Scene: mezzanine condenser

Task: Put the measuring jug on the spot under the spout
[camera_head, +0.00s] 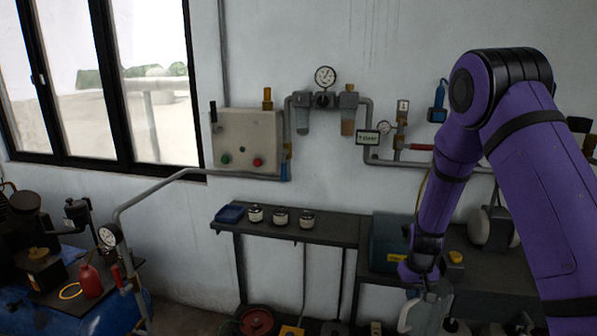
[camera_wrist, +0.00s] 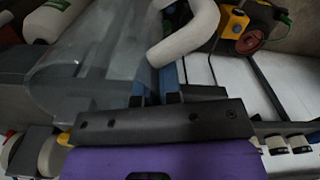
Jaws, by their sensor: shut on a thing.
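The measuring jug (camera_head: 434,308) is a clear, greyish vessel with a pale handle, hanging below my gripper (camera_head: 425,278) at the lower right of the head view. In the wrist view the jug's see-through wall (camera_wrist: 85,65) fills the upper left, and its thick pale handle (camera_wrist: 190,38) curves beside the blue fingers. My gripper (camera_wrist: 157,85) is shut on the jug, seemingly at the handle; the exact contact is partly hidden. The jug looks tilted in the wrist view. I cannot clearly make out the spout or the spot under it.
A dark wall shelf (camera_head: 335,231) carries a blue tray (camera_head: 230,214) and several small jars (camera_head: 280,217). A teal box (camera_head: 391,242) stands left of my arm on a dark bench. Pipes and gauges (camera_head: 325,77) line the wall. A red bottle (camera_head: 90,281) stands at left.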

